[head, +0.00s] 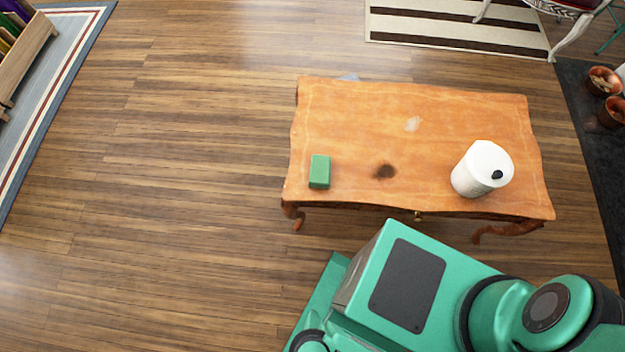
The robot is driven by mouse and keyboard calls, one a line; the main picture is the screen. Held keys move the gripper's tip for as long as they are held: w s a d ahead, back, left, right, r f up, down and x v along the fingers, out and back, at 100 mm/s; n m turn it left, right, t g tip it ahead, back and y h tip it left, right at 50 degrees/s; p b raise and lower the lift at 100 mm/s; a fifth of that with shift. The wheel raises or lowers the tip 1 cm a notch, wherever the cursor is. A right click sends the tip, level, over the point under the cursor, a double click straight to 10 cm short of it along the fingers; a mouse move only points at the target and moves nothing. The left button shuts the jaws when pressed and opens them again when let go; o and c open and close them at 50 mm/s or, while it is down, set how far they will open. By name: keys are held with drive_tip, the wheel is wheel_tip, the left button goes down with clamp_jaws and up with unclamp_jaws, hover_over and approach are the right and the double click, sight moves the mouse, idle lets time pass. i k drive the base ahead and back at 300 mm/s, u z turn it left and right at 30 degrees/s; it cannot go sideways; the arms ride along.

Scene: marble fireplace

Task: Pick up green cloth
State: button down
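A small green block-shaped thing (319,171), which I take for the green cloth, lies near the left front corner of the wooden table (350,120). Its top and front side show, and nothing covers it. My green arm links fill the bottom right of the head view, in front of the table. My gripper is not in view.
A white paper-towel-like roll (482,168) stands at the right of the table. The wooden floor (180,170) left of the table is clear. A striped rug (455,25) and a chair (560,15) are behind; pots (604,82) stand at the far right.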

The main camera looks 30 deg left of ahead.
sight(319, 173)
drive_tip(key=z, duration=0.15)
drive_tip(key=k, duration=0.15)
drive_tip(key=z, duration=1.8)
drive_tip(key=i, duration=0.45)
drive_tip(key=u, duration=3.65)
